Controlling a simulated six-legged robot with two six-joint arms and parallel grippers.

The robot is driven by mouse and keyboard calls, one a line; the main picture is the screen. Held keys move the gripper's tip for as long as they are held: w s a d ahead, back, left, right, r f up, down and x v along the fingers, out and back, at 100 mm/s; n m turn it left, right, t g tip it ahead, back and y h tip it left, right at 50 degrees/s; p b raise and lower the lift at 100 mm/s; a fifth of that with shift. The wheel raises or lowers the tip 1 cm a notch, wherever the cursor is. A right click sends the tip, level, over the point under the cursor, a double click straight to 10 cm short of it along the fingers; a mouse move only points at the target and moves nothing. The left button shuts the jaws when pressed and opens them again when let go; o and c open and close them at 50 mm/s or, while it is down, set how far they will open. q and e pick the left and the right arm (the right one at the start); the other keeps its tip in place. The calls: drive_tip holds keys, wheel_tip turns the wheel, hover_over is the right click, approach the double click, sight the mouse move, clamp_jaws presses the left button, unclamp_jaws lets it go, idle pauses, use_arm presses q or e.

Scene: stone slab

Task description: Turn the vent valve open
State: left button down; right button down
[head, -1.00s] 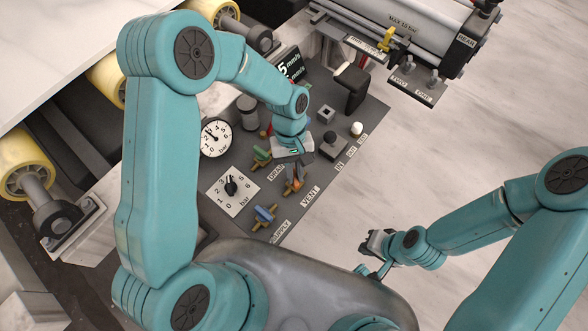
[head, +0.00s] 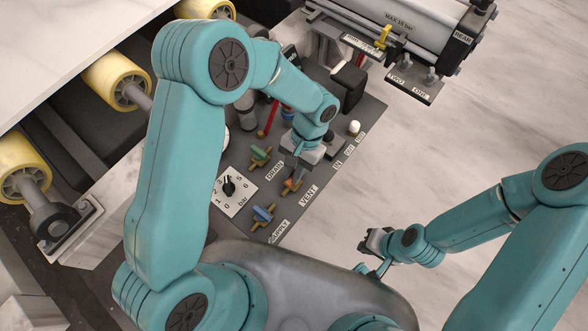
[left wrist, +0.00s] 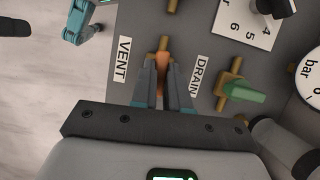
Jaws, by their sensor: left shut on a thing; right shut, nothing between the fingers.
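The vent valve (head: 289,187) is on the dark panel beside the VENT label (head: 308,195). Its orange handle (left wrist: 162,62) shows between the fingers in the left wrist view. My left gripper (head: 296,174) comes down from above and is shut on this handle, one finger on each side. The fingers hide much of the handle, so its exact angle is hard to tell. The VENT label also shows in the left wrist view (left wrist: 123,58). My right gripper (head: 374,242) is shut and empty, off the panel at the lower right.
The green-handled drain valve (head: 260,154) and blue-handled supply valve (head: 263,214) sit close by. A pressure dial with a black knob (head: 229,187) lies left of them. A black block (head: 350,86) and a white-capped post (head: 354,127) stand beyond. Pale floor to the right is clear.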

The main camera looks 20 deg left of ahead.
use_arm(q)
drive_tip(key=shift+w+m, duration=0.1)
drive_tip(key=shift+m, duration=0.4)
drive_tip(key=c, duration=1.1)
unclamp_jaws()
drive_tip(key=v, duration=0.5)
drive_tip(key=p+v, duration=0.1)
drive_tip(key=v, duration=0.5)
drive_tip(key=p+v, duration=0.1)
drive_tip(key=v, duration=0.4)
drive_tip(key=shift+d+r, duration=0.25)
drive_tip(key=shift+d, duration=0.05)
drive_tip(key=shift+s, duration=0.3)
